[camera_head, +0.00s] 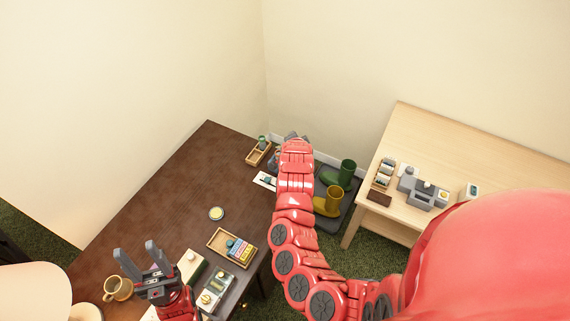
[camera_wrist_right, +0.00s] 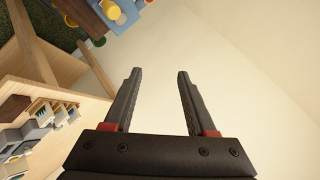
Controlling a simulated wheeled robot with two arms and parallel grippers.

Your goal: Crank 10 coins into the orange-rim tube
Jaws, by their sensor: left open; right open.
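A grey device with a yellow round part (camera_head: 425,193) stands on the light wood table at right; a similar grey device (camera_head: 215,291) is on the dark table near the front. I cannot tell which part is a crank, and I cannot make out an orange-rim tube or loose coins. My left gripper (camera_head: 135,248) is open and empty, pointing up near the front left of the dark table. In the right wrist view my right gripper (camera_wrist_right: 159,72) is open with nothing between its fingers. In the head view my right arm mostly hides it.
The dark table (camera_head: 165,205) holds a wooden tray with coloured blocks (camera_head: 217,238), a round yellowish disc (camera_head: 216,213) and a mug (camera_head: 117,288). The light table (camera_head: 440,140) is bare at the back.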

